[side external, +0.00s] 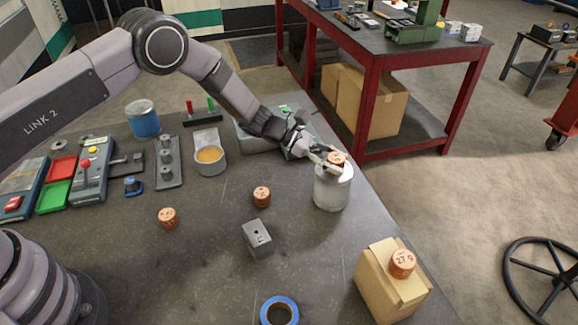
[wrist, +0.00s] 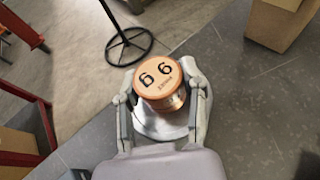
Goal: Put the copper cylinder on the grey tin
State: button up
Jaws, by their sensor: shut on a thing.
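A copper cylinder (wrist: 160,80) with dark digits on its top sits between the two fingers of my gripper (wrist: 160,98) in the wrist view. My gripper (side external: 330,158) is shut on this copper cylinder (side external: 337,158) in the side view. The cylinder is upright at the top of the grey tin (side external: 332,190), near the table's right edge. I cannot tell whether its base touches the tin's lid. The tin (wrist: 158,126) also shows below the cylinder in the wrist view, partly hidden by my fingers.
Other copper cylinders stand on the table (side external: 168,218), (side external: 262,196) and on a cardboard box (side external: 385,290) at the front right. A grey metal block (side external: 257,238) and a blue tape roll (side external: 279,311) lie nearer. A cup (side external: 210,155) and a grey case (side external: 255,138) stand behind.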

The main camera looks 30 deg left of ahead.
jog(key=o, duration=1.2)
jog(key=shift+r, duration=0.1)
jog(key=v, duration=1.2)
jog(key=s+a+r+m+g+y, duration=0.1)
jog(key=s+a+r+m+y, duration=0.15)
jog(key=s+r+m, duration=0.5)
jog(key=s+a+r+m+g+y, duration=0.1)
jog(key=s+a+r+m, duration=0.2)
jog(key=r, duration=0.8)
jog(key=s+a+r+m+t+y, duration=0.1)
jog(key=s+a+r+m+y, duration=0.1)
jog(key=s+a, duration=0.3)
jog(key=s+a+r+m+t+y, duration=0.2)
jog(key=s+a, duration=0.4)
jog(key=s, duration=0.6)
jog(key=s+a+r+m+t+y, duration=0.2)
jog(key=s+a+m+y, duration=0.3)
jog(key=s, duration=0.4)
jog(key=shift+a+r+m+y, duration=0.15)
jog(key=shift+r+m+y, duration=0.2)
jog(key=shift+r, duration=0.5)
